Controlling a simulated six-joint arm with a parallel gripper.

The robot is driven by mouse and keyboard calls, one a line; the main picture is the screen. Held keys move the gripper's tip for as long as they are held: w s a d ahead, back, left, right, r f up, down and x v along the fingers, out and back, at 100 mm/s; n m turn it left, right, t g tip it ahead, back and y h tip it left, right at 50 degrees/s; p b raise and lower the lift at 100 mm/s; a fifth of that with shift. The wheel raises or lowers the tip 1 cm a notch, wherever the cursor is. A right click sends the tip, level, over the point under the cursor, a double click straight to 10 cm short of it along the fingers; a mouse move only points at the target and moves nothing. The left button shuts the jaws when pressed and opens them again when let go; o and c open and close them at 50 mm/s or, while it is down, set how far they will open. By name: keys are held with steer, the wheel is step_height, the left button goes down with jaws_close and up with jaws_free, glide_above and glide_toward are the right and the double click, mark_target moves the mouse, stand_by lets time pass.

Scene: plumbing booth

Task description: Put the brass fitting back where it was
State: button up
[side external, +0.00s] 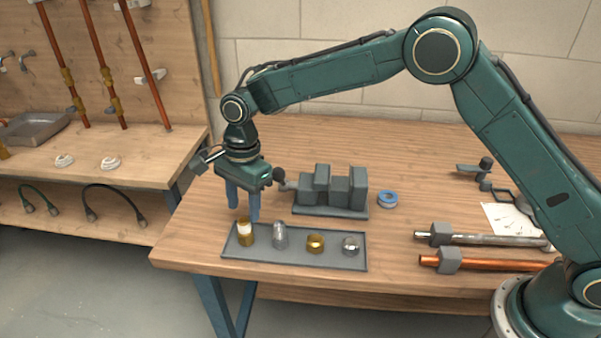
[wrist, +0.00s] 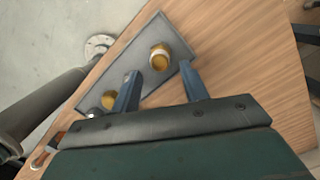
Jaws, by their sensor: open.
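A brass fitting with a white upper part (side external: 246,234) stands upright at the left end of a grey tray (side external: 335,262). It also shows in the wrist view (wrist: 160,55), just beyond the fingertips. My gripper (side external: 243,214) is open and empty, pointing down just above this fitting; in the wrist view its two fingers (wrist: 160,68) are spread apart. A second, shorter brass piece (side external: 315,242) sits on the tray right of centre, and shows left of the fingers in the wrist view (wrist: 109,99).
A tall silver fitting (side external: 280,236) stands between the brass pieces, and a short silver one (side external: 351,245) is at the tray's right end. A dark grey blocky fixture (side external: 330,190) stands behind the tray. A blue ring (side external: 387,199) and clamped pipes (side external: 480,262) lie to the right.

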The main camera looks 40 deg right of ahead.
step_height(320, 180, up, 8)
steer(key=shift+d, duration=0.45)
steer(key=shift+w, duration=0.1)
stand_by(0.3)
steer(key=s+d+r+n+t, duration=0.3)
steer(key=s+d+r+n, duration=0.4)
steer(key=s+d+r, duration=0.75)
steer(key=s+d+f+n+t, duration=0.1)
steer(key=s+d+n, duration=0.3)
steer(key=s, duration=0.5)
steer(key=s+d+f+n+t+h, duration=0.1)
steer(key=s+d+f+n+t, duration=0.1)
steer(key=s+d, duration=0.4)
steer(key=shift+s+d+f+n, duration=0.15)
steer(key=shift+s+f+n, duration=0.7)
steer(key=shift+s, duration=1.05)
